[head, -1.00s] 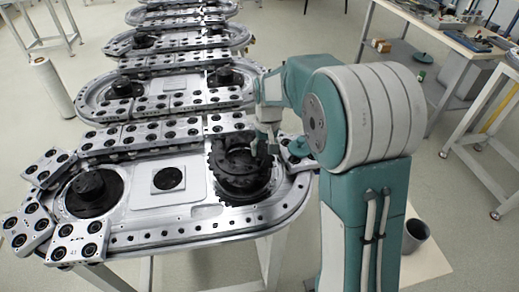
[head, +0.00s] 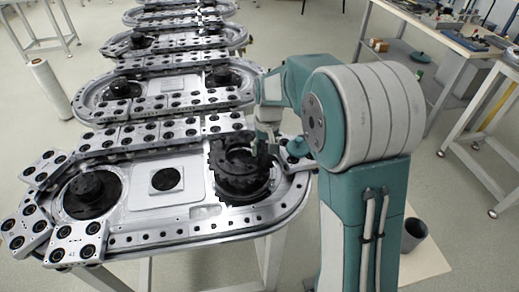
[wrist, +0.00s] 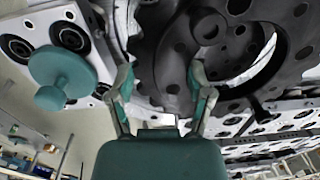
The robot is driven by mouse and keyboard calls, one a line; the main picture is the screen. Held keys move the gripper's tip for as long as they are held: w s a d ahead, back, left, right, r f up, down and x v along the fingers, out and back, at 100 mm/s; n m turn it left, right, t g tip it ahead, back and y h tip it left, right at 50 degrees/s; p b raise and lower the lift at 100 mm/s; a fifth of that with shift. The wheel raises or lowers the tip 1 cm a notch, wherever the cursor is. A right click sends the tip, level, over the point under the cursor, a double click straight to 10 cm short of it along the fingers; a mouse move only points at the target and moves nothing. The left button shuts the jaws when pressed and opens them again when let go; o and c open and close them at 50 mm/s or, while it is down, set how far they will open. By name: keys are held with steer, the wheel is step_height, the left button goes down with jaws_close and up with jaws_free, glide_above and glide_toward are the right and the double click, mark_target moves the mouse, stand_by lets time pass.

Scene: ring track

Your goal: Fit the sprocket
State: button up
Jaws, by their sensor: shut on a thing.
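The dark toothed sprocket (head: 236,160) is above the right end of the nearest ring track (head: 185,222). A dark round seat (head: 243,192) shows just below it, and I cannot tell whether the two touch. My gripper (head: 264,146) is at the sprocket's right edge. In the wrist view, the two fingers of my gripper (wrist: 163,82) are on either side of part of the dark sprocket (wrist: 172,45), shut on it. The sprocket's holes and a large central opening show there. The seat's middle is partly hidden.
A teal knob (wrist: 58,78) stands on a carrier plate beside my gripper. A black hub (head: 92,190) sits at the track's left end. Carrier plates (head: 150,134) line the back rail. More tracks stand behind, a workbench (head: 450,35) at the right.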

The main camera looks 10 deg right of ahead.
steer(key=shift+f, duration=0.85)
stand_by(0.5)
steer(key=o, duration=1.3)
steer(key=shift+f, duration=0.1)
step_height(320, 180, up, 12)
steer(key=shift+r, duration=0.1)
